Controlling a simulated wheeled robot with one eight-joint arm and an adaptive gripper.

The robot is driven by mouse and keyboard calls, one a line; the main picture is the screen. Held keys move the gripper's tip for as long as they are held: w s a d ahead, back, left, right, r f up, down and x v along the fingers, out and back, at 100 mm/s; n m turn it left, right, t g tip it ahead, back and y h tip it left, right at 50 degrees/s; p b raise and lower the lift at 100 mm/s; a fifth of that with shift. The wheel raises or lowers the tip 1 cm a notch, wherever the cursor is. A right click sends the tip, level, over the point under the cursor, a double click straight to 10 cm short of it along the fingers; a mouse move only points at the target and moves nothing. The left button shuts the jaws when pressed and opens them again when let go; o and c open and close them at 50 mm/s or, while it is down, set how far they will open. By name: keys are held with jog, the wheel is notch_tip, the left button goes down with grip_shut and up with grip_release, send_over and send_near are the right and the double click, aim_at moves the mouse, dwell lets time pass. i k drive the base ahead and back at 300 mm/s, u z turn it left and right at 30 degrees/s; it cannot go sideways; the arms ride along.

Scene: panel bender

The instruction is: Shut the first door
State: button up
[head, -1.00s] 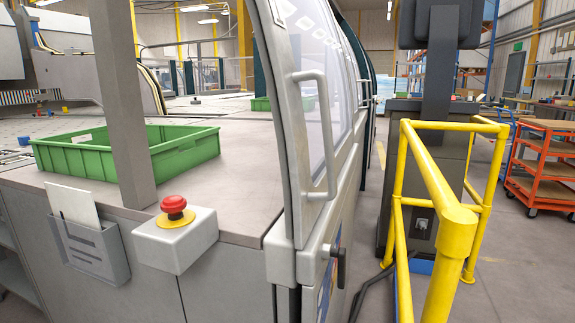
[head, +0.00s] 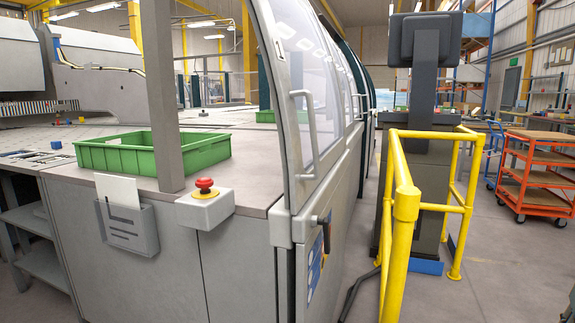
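The panel bender (head: 150,240) fills the left and middle of the head view. A curved, light-framed door with a clear window (head: 297,70) stands at its right side, seen at a steep angle. A pale upright bar handle (head: 308,128) is on this door. Below it is a lower panel (head: 318,250) with a dark lever handle (head: 325,228). Further window sections continue behind along the same side. I cannot tell how far the door stands open. My gripper is not in view.
A yellow guard rail (head: 400,230) stands close on the right, around a dark console (head: 428,185). A narrow floor gap lies between rail and machine. A red emergency button (head: 205,186) juts from the machine's corner. An orange cart (head: 540,175) stands far right.

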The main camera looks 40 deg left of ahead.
aim_at(322, 192)
jog(key=u, duration=1.7)
jog(key=k, duration=0.5)
jog(key=z, duration=0.05)
jog(key=i, duration=0.5)
